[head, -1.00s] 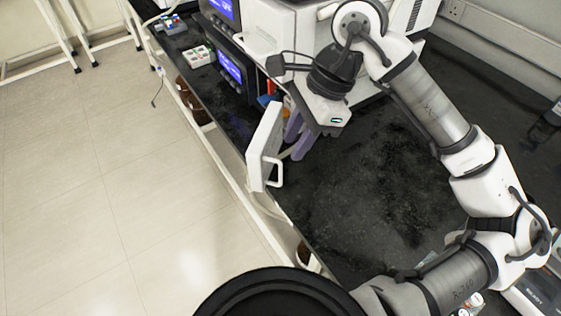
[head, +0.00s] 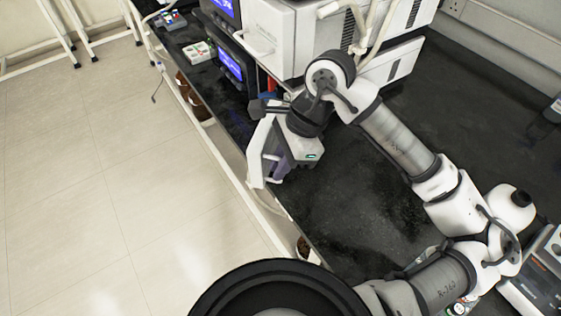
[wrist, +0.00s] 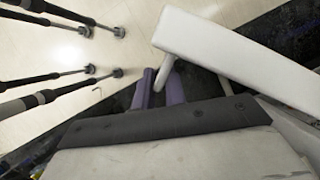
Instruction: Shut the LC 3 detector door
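The white detector door (head: 259,150) stands swung open, out near the bench's front edge, with a pale bar handle (head: 270,170) on its right face. My gripper (head: 279,172) is pointed down right beside the handle. In the wrist view the door (wrist: 240,60) crosses the upper right. The handle (wrist: 167,72) reaches down between my two purple fingers (wrist: 161,90), which are apart. Whether they touch the handle I cannot tell. The door's hinge side is partly hidden by my wrist.
White instrument modules (head: 300,35) stand behind the door, with a dark screened unit (head: 235,65) to the left. The black bench top (head: 380,190) is clear to the right of the door. Brown bottles (head: 198,106) sit below the bench edge.

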